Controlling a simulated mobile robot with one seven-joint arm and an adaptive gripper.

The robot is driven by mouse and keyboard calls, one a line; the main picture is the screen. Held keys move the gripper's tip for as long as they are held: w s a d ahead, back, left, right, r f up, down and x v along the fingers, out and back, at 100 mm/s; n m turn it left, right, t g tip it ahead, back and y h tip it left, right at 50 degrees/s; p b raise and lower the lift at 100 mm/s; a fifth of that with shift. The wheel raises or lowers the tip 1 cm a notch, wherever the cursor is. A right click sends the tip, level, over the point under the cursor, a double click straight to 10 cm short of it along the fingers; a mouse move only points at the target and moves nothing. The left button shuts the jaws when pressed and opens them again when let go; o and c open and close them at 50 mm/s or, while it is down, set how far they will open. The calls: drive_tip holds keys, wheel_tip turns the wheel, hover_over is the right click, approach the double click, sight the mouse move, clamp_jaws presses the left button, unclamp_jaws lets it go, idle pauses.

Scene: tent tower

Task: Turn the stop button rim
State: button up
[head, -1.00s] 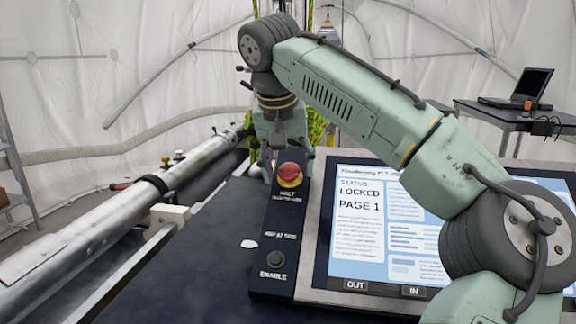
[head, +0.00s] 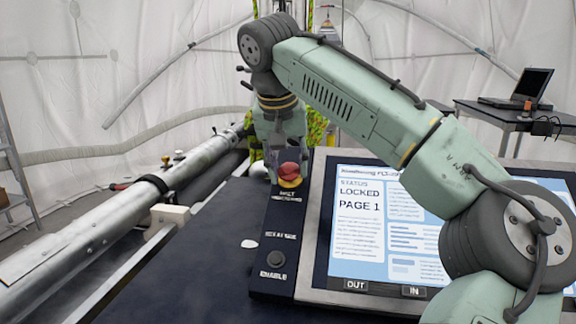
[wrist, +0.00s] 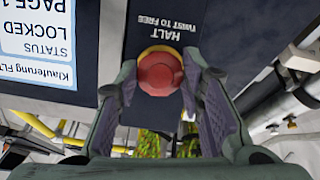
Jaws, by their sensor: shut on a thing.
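The stop button is a red knob (head: 289,170) on a yellow rim (head: 290,183), at the far end of the dark control strip (head: 268,225). In the wrist view the red knob (wrist: 160,72) shows below the upside-down labels HALT and TWIST TO FREE. My gripper (wrist: 160,68) reaches over it from the far side, with one finger at each side, shut on the button. Part of the yellow rim shows at the top of the knob; the fingers and the knob hide the rest.
A screen (head: 385,228) reading LOCKED, PAGE 1 lies right of the strip. A round ENABLE button (head: 276,259) sits at the strip's near end. A metal tube (head: 100,225) runs along the left. A laptop (head: 524,88) stands on a table at the back right.

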drive_tip(key=shift+f+m+b, duration=0.1)
drive_tip(key=shift+m+b, duration=0.55)
drive_tip(key=shift+m, duration=0.55)
drive_tip(key=shift+c, duration=0.2)
drive_tip(key=shift+d+m+y+b, duration=0.1)
drive_tip(key=shift+m+y+b, duration=0.4)
drive_tip(key=shift+m, duration=1.5)
drive_tip(key=shift+t, duration=0.3)
drive_tip(key=o, duration=1.2)
drive_tip(key=shift+r, duration=0.2)
drive_tip(key=v, duration=0.7)
drive_tip(key=shift+s+d+r, duration=0.1)
drive_tip(key=shift+r, duration=0.05)
